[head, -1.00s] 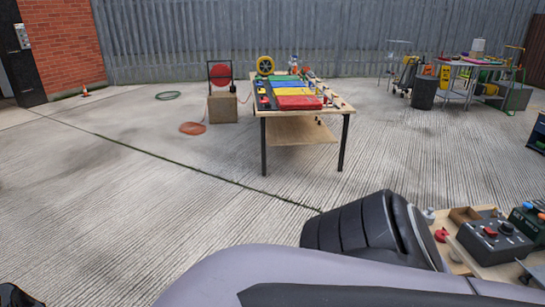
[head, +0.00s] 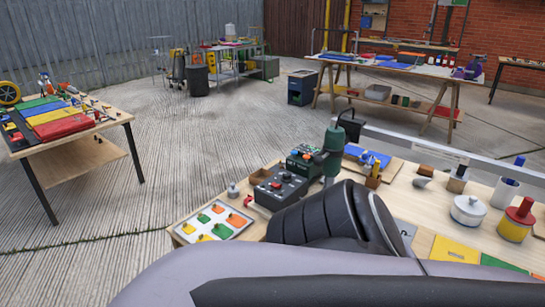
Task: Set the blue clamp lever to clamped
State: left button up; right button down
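I cannot pick out a blue clamp lever with certainty. A small blue piece on a wooden block (head: 372,168) stands on the near workbench (head: 408,205), behind my arm. It is too small to tell whether it is a lever or how it is set. A large grey and black arm link of mine crosses the bottom of the head view and hides part of the bench. Neither gripper's fingers show.
The bench also bears a dark control box (head: 280,188), a green post (head: 333,152), a tray of coloured pieces (head: 214,221), a white pot (head: 468,211) and a red-topped can (head: 516,222). Another table (head: 72,160) stands left. Open concrete floor (head: 195,140) lies between.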

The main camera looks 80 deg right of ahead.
aim_at(364, 156)
jog(key=z, duration=1.85)
